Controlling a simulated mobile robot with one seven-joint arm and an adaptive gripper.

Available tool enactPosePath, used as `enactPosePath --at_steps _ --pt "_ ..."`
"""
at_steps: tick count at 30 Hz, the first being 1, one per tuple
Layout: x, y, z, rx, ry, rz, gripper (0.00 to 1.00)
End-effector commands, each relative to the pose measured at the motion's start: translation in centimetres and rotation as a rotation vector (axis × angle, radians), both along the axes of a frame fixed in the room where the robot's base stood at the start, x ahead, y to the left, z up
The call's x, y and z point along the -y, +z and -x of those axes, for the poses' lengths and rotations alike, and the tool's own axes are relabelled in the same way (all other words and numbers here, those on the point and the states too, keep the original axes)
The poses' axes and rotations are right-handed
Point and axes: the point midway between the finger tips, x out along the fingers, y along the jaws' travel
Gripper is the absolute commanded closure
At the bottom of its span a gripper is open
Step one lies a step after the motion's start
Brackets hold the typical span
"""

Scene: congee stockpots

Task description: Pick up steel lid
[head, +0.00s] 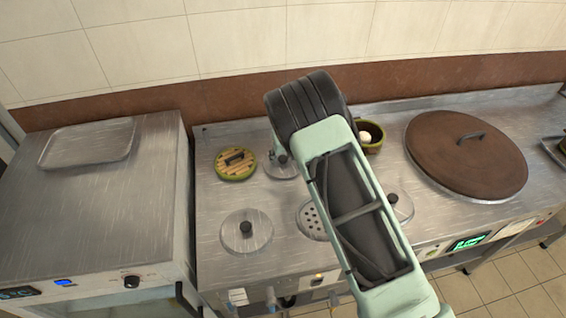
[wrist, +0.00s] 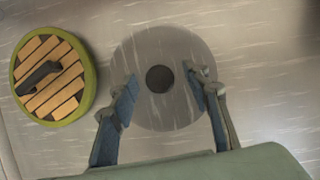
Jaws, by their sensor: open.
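A round steel lid (wrist: 160,118) with a black knob (wrist: 160,79) lies flat below my gripper (wrist: 162,79) in the wrist view. The two fingers are open, one on each side of the knob and apart from it; their height above the lid is hard to tell. The same steel lid (head: 279,171) shows partly behind my arm in the head view. Other steel lids lie at the front left (head: 246,238) and right of my arm (head: 403,207); the right one is partly hidden.
A green-rimmed lid with wooden slats (head: 236,164) lies just left of the steel lid. A perforated disc (head: 311,222) and a green pot (head: 374,142) are partly behind my arm. A large brown lid (head: 465,165) covers the right side. The left counter (head: 100,190) holds a flat tray (head: 88,144).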

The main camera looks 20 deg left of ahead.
Motion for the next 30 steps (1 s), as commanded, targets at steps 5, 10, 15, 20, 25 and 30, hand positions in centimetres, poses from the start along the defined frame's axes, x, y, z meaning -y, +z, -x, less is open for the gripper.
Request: enactPosePath --at_steps 5,10,15,20,25,30 --pt "-0.03 -0.02 -0.01 0.000 0.000 0.000 0.56" --pt "-0.03 0.00 -0.01 0.000 0.000 0.000 0.73" --pt "-0.04 0.01 0.00 0.000 0.000 0.000 0.92" --pt "-0.04 0.05 -0.02 0.001 0.000 -0.001 1.00" --pt "-0.05 0.10 -0.03 0.001 0.001 0.000 1.00" --pt "-0.12 0.89 -0.05 0.003 0.002 -0.001 1.00"
